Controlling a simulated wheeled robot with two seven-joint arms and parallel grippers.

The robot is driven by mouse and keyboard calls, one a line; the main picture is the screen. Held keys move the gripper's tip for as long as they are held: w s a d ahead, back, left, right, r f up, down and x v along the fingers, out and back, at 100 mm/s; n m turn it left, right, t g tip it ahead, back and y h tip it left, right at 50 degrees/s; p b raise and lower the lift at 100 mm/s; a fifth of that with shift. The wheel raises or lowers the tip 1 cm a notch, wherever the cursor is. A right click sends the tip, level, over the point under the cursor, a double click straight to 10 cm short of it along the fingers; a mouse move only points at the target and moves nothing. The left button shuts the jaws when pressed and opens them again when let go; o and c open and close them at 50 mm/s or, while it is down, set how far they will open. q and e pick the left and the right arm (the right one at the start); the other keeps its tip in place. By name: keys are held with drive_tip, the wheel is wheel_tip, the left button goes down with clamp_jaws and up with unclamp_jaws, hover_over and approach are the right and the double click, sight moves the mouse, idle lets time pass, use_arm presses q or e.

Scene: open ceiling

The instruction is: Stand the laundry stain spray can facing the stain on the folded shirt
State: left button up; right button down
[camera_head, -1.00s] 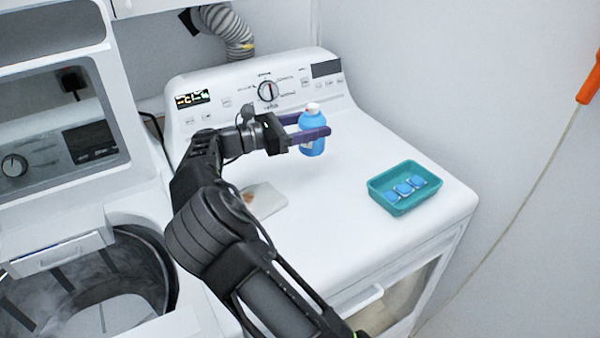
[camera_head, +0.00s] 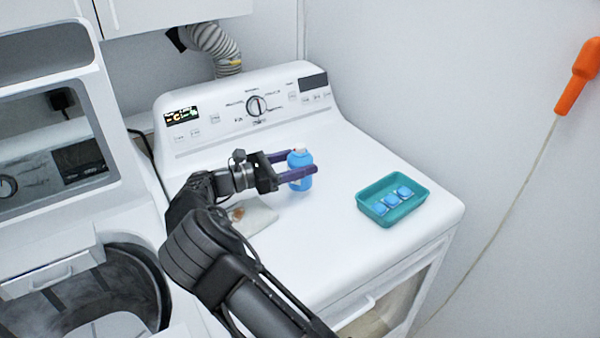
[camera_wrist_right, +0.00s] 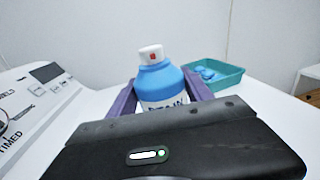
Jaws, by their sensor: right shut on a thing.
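The blue spray can (camera_head: 299,172) with a white cap stands upright on or just above the white machine top. In the right wrist view the can (camera_wrist_right: 160,82) has a small red mark on its cap and partly hidden lettering. My right gripper (camera_head: 302,173) is shut on the can, its purple fingers on either side of it. The folded shirt (camera_head: 262,218), pale with a brown stain (camera_head: 237,214), lies to the left and nearer, partly hidden by my right arm. My left gripper is not in view.
A teal tray (camera_head: 365,207) with several blue packets sits at the right of the machine top. The control panel (camera_head: 215,125) rises along the back. An open washer drum (camera_head: 90,290) is at the lower left. The top between can and tray is clear.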

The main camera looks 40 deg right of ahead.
wheel_tip(320, 180, down, 3)
drive_tip(key=shift+r+p, duration=0.1)
drive_tip(key=shift+p, duration=0.5)
drive_tip(key=shift+f, duration=0.35)
drive_tip(key=shift+f, duration=0.1)
drive_tip(key=shift+f, duration=0.1)
drive_tip(key=c, duration=0.9)
unclamp_jaws()
drive_tip(key=shift+f+b, duration=0.1)
drive_tip(key=shift+b, duration=0.2)
drive_tip(key=o, duration=0.5)
drive_tip(key=shift+c, duration=0.2)
